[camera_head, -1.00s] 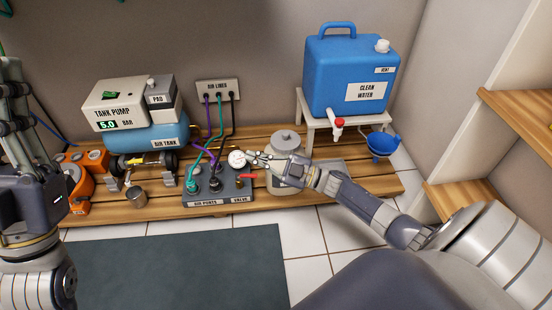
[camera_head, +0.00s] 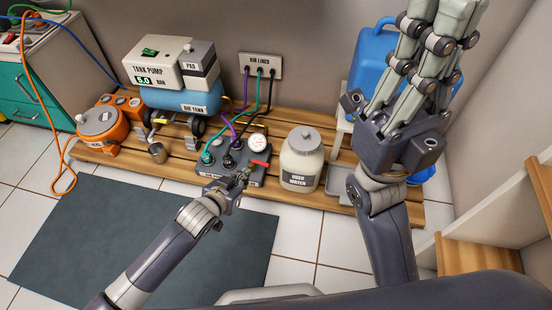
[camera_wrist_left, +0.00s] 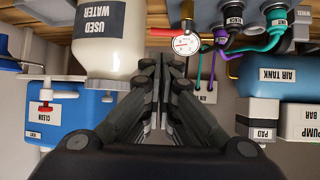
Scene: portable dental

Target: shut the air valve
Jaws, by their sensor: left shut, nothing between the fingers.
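The air valve's red lever (camera_head: 261,163) sticks out to the right on the grey port panel (camera_head: 203,172), just below the round white gauge (camera_head: 258,144). In the left wrist view, which is upside down, the red lever (camera_wrist_left: 162,32) points left beside the gauge (camera_wrist_left: 186,43). My left gripper (camera_head: 244,177) is shut and empty at the panel's front, close to the lever; whether it touches cannot be told. It hides part of the panel's front label. My right gripper (camera_head: 425,45) is raised at the right, fingers up, away from the panel; its opening is unclear.
The used water jar (camera_head: 301,165) stands close right of the panel. The tank pump (camera_head: 152,63) and blue air tank (camera_head: 190,100) are behind left. Hoses run from the panel to the wall plate (camera_head: 260,66). The floor mat (camera_head: 140,240) in front is clear.

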